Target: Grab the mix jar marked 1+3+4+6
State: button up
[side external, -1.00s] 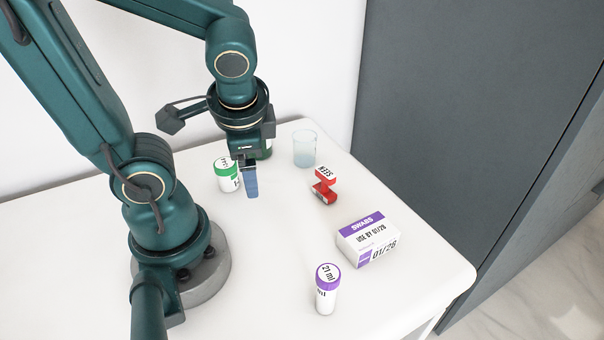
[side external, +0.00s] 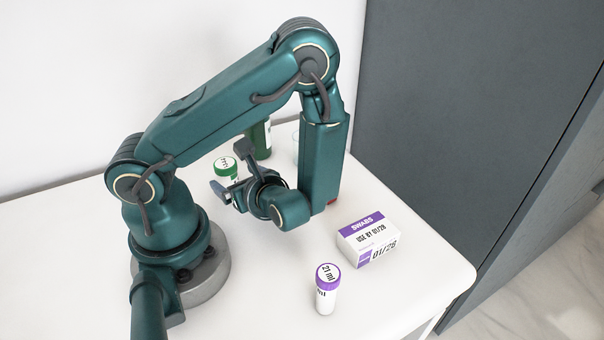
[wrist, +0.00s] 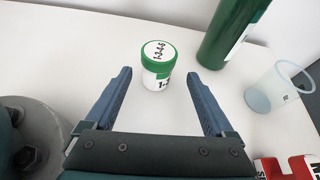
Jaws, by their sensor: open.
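The mix jar (wrist: 158,79) is a small white jar with a green lid, standing upright on the table. The marking on its lid looks like 1+3+4+6 in the wrist view, and its side label is partly seen. It also shows in the side view (side external: 226,166), partly covered by my gripper. My gripper (wrist: 158,88) is open and empty. In the wrist view its two blue fingers point toward the jar, one on each side of it in the picture, with the jar just beyond the tips. In the side view my gripper (side external: 226,190) is low beside the jar.
A tall green bottle (wrist: 232,32) stands behind and right of the jar. A swabs box (side external: 368,240) and a purple-lidded jar (side external: 327,290) stand near the table's right front.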

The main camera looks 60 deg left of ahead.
aim_at(231, 177)
jog(key=shift+s+a+f, duration=0.15)
jog(key=shift+s+f, duration=0.05)
jog(key=shift+x, duration=2.4)
grip_shut()
jog(key=shift+r, duration=0.1)
